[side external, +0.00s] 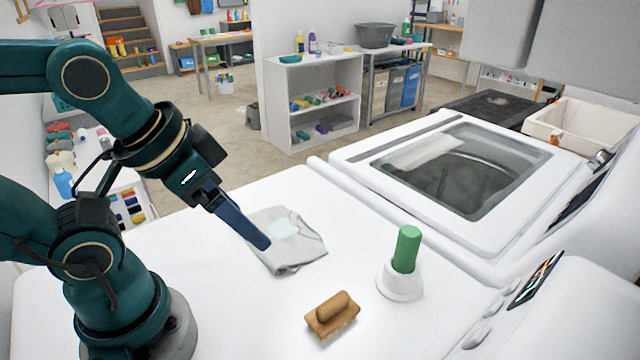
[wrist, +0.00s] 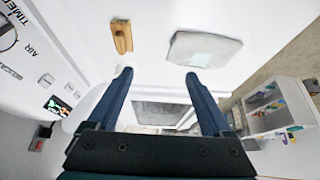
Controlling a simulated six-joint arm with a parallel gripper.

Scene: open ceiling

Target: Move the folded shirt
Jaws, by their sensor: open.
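The folded shirt (side external: 305,250) lies flat on the white machine top in the side view. It is pale grey with a light bluish patch. In the wrist view the shirt (wrist: 205,48) lies just beyond the right fingertip. My gripper (side external: 263,243) is angled down over the shirt's left part in the side view and hides a bit of it. In the wrist view my gripper (wrist: 158,76) has its two blue fingers wide apart with nothing between them. I cannot tell how high the fingertips are above the surface.
A wooden brush (side external: 332,315) lies toward the front, and it shows in the wrist view (wrist: 121,37). A green-handled item (side external: 407,248) stands upright in a white holder (side external: 400,283). A washer with a glass lid (side external: 460,165) is behind. The surface around the shirt is clear.

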